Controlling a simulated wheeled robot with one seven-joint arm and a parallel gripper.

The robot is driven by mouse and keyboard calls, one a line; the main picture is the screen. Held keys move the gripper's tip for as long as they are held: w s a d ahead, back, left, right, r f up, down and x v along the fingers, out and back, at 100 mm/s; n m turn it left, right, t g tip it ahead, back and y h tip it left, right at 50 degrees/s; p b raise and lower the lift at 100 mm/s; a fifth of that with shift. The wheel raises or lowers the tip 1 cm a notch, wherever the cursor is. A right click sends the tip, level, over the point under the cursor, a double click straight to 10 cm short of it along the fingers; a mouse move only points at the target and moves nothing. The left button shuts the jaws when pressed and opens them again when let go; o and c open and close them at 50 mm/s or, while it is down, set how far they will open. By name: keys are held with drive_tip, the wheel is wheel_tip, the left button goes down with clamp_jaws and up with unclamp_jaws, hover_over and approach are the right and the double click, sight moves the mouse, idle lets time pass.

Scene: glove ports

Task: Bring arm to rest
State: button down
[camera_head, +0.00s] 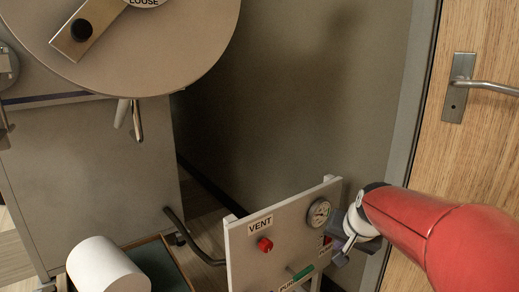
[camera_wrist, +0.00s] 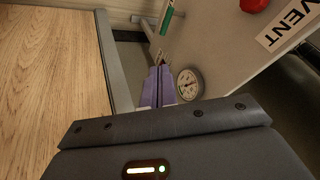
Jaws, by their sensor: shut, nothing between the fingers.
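My red arm comes in from the right in the head view, beside the door. My gripper (camera_head: 343,256) is at the right edge of the upright control panel (camera_head: 285,238), and its tips are partly hidden there. In the wrist view, the two purplish fingers of my gripper (camera_wrist: 159,72) are together with nothing between them. They appear close to the round gauge (camera_wrist: 188,84) on the panel. Whether they touch the panel, I cannot tell.
The panel carries a gauge (camera_head: 319,212), a red VENT knob (camera_head: 265,244) and a green-handled lever (camera_head: 303,272). A wooden door (camera_head: 494,130) with a metal handle (camera_head: 490,87) is at right. A large round hatch (camera_head: 150,50) and a white cylinder (camera_head: 105,268) are at left.

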drive_tip(key=s+a+r+n+p, duration=0.1)
drive_tip(key=s+a+n, duration=0.1)
drive_tip(key=s, duration=0.9)
drive_tip(key=s+a+r+n+p, duration=0.1)
drive_tip(key=s+a+n, duration=0.1)
drive_tip(key=s, duration=0.9)
drive_tip(key=shift+r+n+g+h, duration=0.15)
drive_tip(key=shift+n+g+h, duration=0.15)
drive_tip(key=shift+n+h, duration=0.15)
